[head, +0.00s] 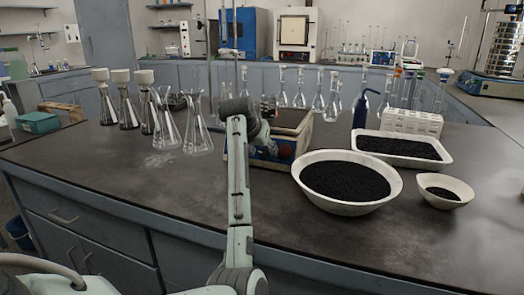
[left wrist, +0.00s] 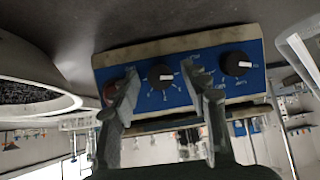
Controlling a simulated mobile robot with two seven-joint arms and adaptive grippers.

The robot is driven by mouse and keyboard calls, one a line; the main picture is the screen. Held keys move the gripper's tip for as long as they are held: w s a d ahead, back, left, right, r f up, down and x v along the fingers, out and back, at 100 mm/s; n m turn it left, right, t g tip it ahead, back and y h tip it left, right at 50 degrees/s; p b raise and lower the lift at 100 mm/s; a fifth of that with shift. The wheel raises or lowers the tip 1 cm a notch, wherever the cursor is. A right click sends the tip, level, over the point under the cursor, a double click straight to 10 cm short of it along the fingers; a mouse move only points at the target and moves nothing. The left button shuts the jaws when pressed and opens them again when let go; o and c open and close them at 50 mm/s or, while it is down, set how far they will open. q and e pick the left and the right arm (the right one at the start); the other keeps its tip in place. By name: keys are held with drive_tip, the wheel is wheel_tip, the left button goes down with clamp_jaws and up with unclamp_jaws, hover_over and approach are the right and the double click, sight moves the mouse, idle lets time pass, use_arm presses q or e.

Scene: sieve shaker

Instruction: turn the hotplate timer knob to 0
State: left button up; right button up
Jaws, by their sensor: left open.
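The hotplate (head: 287,150) stands on the bench in the head view, its blue front panel facing me and partly hidden by my left arm. In the left wrist view its blue panel (left wrist: 183,92) carries two black knobs with white pointer marks and a red round button (left wrist: 111,90). One knob (left wrist: 160,74) sits between my fingers; the other knob (left wrist: 237,64) is to the right, outside them. The labels are too small to tell which is the timer. My left gripper (left wrist: 165,84) is open in front of the panel; it also shows in the head view (head: 264,147). My right gripper is out of view.
A large bowl of black grains (head: 345,205), a white tray (head: 440,160) and a small bowl (head: 460,203) stand right of the hotplate. Flasks (head: 196,137) stand to its left, more glassware behind. The bench front left is clear.

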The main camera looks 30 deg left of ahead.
use_arm(q)
clamp_jaws()
drive_tip(key=shift+a+n+h, duration=0.1)
drive_tip(key=shift+n+h, duration=0.2)
drive_tip(key=shift+n, duration=0.4)
unclamp_jaws()
drive_tip(key=v, duration=1.2)
drive_tip(key=shift+s+f, duration=0.1)
drive_tip(key=shift+s, duration=0.1)
